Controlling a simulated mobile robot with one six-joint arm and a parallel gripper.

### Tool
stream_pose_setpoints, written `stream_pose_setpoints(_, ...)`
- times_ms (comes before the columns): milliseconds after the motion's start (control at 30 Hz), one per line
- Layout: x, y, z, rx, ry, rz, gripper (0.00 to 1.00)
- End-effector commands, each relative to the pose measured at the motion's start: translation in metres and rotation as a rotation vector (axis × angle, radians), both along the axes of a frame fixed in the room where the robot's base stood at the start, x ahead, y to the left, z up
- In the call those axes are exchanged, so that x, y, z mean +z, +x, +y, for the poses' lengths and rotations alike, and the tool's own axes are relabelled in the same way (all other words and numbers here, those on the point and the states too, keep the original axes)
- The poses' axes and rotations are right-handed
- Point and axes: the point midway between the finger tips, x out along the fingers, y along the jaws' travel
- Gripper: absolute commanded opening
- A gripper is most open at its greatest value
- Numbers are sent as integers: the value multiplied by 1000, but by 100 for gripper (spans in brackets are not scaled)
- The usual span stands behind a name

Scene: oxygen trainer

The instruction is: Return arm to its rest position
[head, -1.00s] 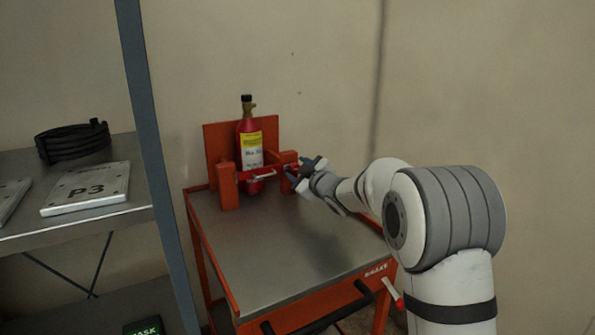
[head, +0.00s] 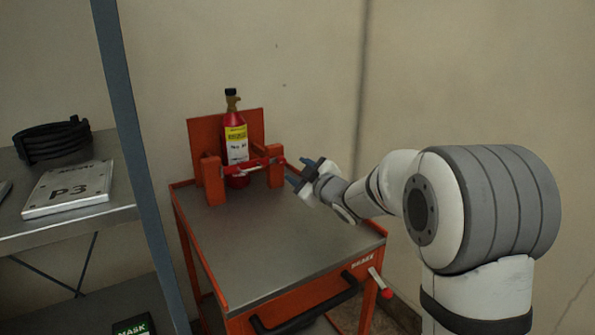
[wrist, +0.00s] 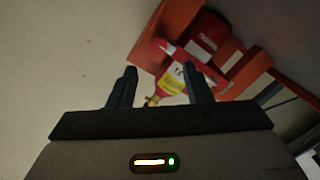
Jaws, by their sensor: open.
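My gripper (head: 303,174) is open and empty in the head view, just to the right of the orange holder on the cart. In the wrist view the open fingers (wrist: 160,88) frame part of the bottle (wrist: 173,80), which appears tilted there, with the orange holder (wrist: 170,30) beyond. No contact between the fingers and the bottle or holder shows.
The orange cart (head: 262,250) has a mostly bare grey top and a black handle (head: 310,308) at its front. The wall is close behind.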

Motion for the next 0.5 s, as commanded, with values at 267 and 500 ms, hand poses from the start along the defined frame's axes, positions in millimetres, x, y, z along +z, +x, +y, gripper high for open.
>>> stream_pose_setpoints(267,31,-11,-28,-116,-5,81,45)
stream_pose_setpoints(500,84,-84,-117,-484,18,422,45)
